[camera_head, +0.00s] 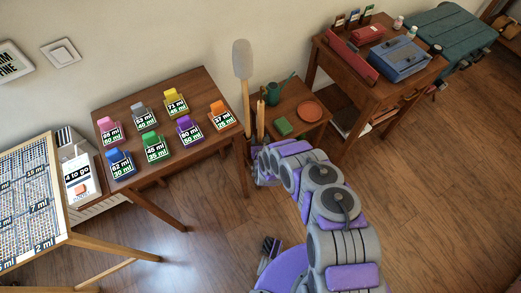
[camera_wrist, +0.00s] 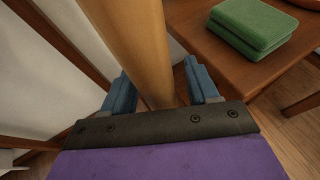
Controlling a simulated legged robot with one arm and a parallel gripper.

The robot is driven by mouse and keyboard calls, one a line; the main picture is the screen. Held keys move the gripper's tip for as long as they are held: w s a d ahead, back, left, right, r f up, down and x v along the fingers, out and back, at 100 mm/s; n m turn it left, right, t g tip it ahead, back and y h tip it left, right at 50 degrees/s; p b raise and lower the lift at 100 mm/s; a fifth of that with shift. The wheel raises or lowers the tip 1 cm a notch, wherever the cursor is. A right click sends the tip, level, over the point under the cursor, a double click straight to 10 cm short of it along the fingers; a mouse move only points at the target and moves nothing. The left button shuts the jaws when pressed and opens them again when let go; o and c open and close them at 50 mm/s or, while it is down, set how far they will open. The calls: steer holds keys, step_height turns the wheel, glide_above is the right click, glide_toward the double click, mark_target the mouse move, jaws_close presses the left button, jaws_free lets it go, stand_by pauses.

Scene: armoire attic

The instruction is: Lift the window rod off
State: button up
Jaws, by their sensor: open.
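A long upright pole (camera_head: 246,105) with a wide grey head stands near the wall in the head view. A shorter upright wooden rod (camera_head: 261,118) shows just right of it. I cannot tell for sure which is the window rod. In the wrist view, a thick round wooden shaft (camera_wrist: 138,45) runs down between the two blue fingers of my gripper (camera_wrist: 161,88). The fingers are open on either side of it, with a gap visible at the right finger. The shaft's lower end is hidden behind the gripper's dark edge. In the head view, my arm hides most of the gripper.
A small wooden table right of the poles holds a green book (camera_head: 283,127), a green watering can (camera_head: 281,91) and an orange plate (camera_head: 310,111). A table (camera_head: 146,94) with several coloured tagged items stands left. A desk (camera_head: 352,80) stands right. Open floor lies lower right.

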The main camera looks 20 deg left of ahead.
mark_target(260, 102)
steer(key=shift+w, duration=0.15)
jaws_close()
stand_by(0.4)
step_height(260, 102, up, 28)
steer(key=p, duration=0.7)
stand_by(0.5)
stand_by(0.5)
